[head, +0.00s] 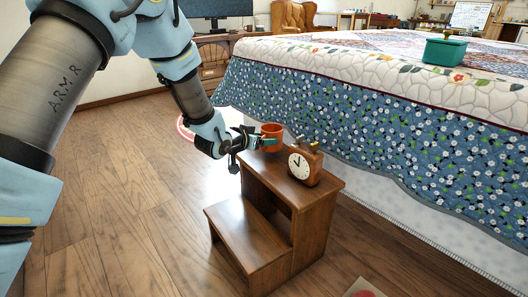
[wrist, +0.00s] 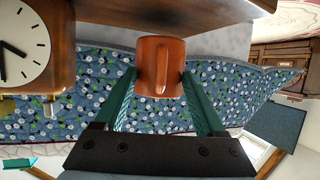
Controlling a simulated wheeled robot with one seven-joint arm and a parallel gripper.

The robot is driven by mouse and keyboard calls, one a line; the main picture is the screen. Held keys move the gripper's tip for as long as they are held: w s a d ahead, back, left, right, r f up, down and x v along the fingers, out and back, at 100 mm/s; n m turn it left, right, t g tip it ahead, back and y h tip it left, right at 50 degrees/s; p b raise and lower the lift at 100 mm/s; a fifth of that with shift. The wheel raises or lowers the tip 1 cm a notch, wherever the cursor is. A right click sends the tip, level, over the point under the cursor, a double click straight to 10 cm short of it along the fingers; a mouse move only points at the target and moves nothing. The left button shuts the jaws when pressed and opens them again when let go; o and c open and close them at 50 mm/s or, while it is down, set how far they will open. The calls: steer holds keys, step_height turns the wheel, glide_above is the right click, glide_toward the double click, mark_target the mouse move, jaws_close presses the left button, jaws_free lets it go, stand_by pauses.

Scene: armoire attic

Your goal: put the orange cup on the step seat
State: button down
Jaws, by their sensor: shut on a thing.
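The orange cup (head: 271,131) is upright at the back left corner of the step seat's top step (head: 326,182). I cannot tell whether its base touches the wood. My gripper (head: 262,141) reaches in from the left and is shut on the cup. In the wrist view, which looks upside down, the cup (wrist: 153,68) sits between the green fingers of my gripper (wrist: 159,78), its handle facing the camera. The wooden edge of the step seat (wrist: 150,12) shows close by at the top of that view.
A wooden clock (head: 304,165) stands on the top step, right of the cup; it also shows in the wrist view (wrist: 24,45). The lower step (head: 245,232) is bare. A quilted bed (head: 370,110) stands close behind, with a green container (head: 444,51) on it.

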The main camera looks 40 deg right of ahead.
steer(key=shift+f+b, duration=0.4)
steer(key=shift+f, duration=0.95)
steer(key=shift+f, duration=0.1)
jaws_free()
steer(key=shift+a, duration=0.1)
steer(key=p+v, duration=0.4)
steer(key=v, duration=0.8)
